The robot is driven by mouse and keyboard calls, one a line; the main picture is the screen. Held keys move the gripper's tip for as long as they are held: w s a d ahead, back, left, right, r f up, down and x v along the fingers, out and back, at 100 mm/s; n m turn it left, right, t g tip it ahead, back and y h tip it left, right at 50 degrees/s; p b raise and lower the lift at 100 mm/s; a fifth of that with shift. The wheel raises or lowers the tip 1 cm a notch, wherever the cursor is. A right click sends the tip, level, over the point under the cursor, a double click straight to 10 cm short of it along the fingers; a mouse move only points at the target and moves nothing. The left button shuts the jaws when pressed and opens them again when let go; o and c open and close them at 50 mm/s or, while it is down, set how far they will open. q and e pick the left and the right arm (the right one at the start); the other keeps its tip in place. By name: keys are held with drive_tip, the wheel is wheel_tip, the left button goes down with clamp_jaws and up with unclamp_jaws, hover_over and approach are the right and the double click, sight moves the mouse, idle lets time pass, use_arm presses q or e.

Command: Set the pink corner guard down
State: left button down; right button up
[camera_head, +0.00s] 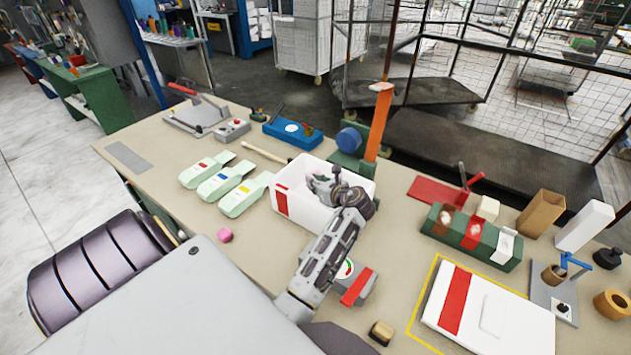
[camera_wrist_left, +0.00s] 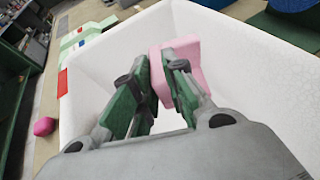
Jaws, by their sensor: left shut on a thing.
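The pink corner guard (camera_wrist_left: 182,60) is held between the fingers of my left gripper (camera_wrist_left: 160,82) in the left wrist view. My left gripper (camera_head: 326,184) is over the opening of a white bin (camera_head: 315,211) with a red stripe in the head view. The bin's white inner walls (camera_wrist_left: 100,72) surround the guard in the wrist view. I cannot tell whether the guard touches the bin. In the head view the gripper mostly hides the guard. My right gripper is not in view.
Another small pink piece (camera_head: 225,235) lies on the table left of the bin. Several pale green scoop-like items (camera_head: 222,184) lie behind it. A green fixture with an orange post (camera_head: 378,125) stands behind the bin. A white panel (camera_head: 490,312) lies at front right.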

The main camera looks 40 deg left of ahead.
use_arm(q)
drive_tip(key=c, duration=1.5)
unclamp_jaws()
drive_tip(key=shift+f, duration=0.1)
drive_tip(key=shift+o, duration=0.2)
drive_tip(key=shift+r, duration=0.2)
